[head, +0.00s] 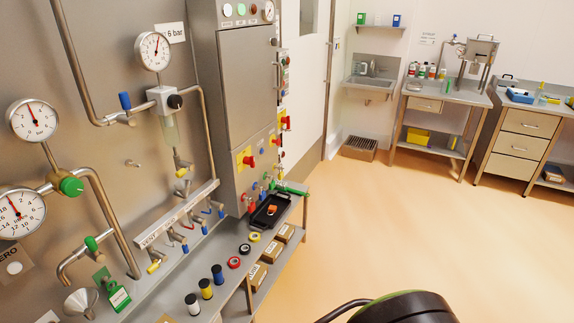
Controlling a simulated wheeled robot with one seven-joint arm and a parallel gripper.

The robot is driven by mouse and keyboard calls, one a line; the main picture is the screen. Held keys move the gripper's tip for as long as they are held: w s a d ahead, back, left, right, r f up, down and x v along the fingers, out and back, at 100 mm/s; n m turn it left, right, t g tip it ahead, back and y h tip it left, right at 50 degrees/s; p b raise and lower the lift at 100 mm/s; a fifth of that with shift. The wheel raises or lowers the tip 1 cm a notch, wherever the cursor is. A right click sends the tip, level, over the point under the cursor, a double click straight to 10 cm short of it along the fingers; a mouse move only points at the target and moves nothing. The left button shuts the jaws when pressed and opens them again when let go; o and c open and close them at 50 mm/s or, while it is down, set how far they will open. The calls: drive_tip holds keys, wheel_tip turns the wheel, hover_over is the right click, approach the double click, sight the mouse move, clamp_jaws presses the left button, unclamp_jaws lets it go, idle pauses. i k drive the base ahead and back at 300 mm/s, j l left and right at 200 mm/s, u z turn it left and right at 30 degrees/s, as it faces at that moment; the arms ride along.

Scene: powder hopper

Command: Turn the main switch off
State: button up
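A tall grey steel cabinet (247,85) stands against the wall panel left of the middle. Low on its front is a red rotary switch on a yellow plate (246,160). A second red knob on a yellow plate (271,139) sits to its right. Another red handle (286,123) shows on the cabinet's right side, seen at a slant. I cannot read which is the main switch, nor tell their exact positions. My gripper is not in view; only a dark rounded part with a green rim, probably mine, shows at the bottom edge, well away from the switches.
Gauges, pipes and valves cover the left wall. A sink (371,82) and benches stand at the back right. The orange floor (400,220) is clear.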

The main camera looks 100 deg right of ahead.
sight(250, 160)
drive_tip(key=z, duration=3.15)
